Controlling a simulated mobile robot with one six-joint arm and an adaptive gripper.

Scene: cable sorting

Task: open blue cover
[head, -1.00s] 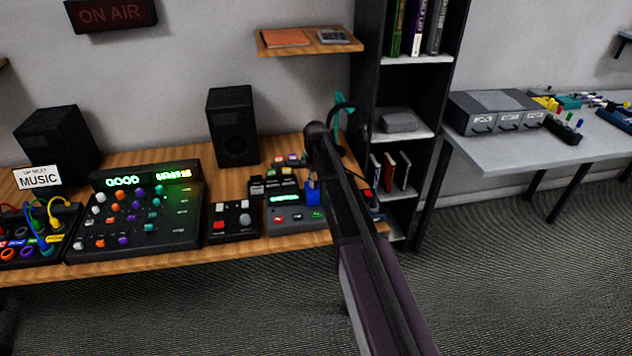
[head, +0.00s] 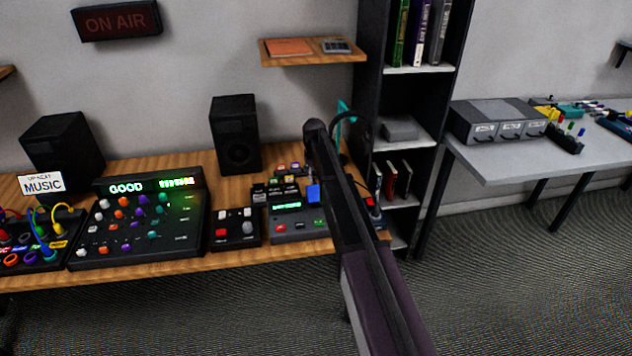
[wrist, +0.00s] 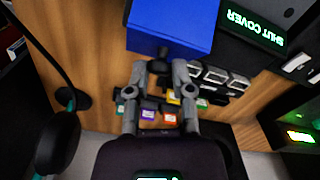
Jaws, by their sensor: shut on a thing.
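The blue cover (head: 313,194) is on a dark console (head: 292,228) at the right of the wooden desk, partly hidden behind my arm in the head view. In the wrist view the blue cover (wrist: 172,24) fills the top middle, next to a lit display (wrist: 254,28) that reads "SHUT COVER" upside down. My gripper (wrist: 161,70) is at the cover's near edge, its fingers closed around a small dark piece there. The exact contact is hard to see.
Coloured cartridges (wrist: 170,117) lie close under my fingers in the wrist view. A headphone-like dark object (wrist: 55,145) stands on the left. A small button box (head: 236,229) and a larger mixer (head: 140,220) sit left of the console. A black shelf (head: 408,75) rises behind.

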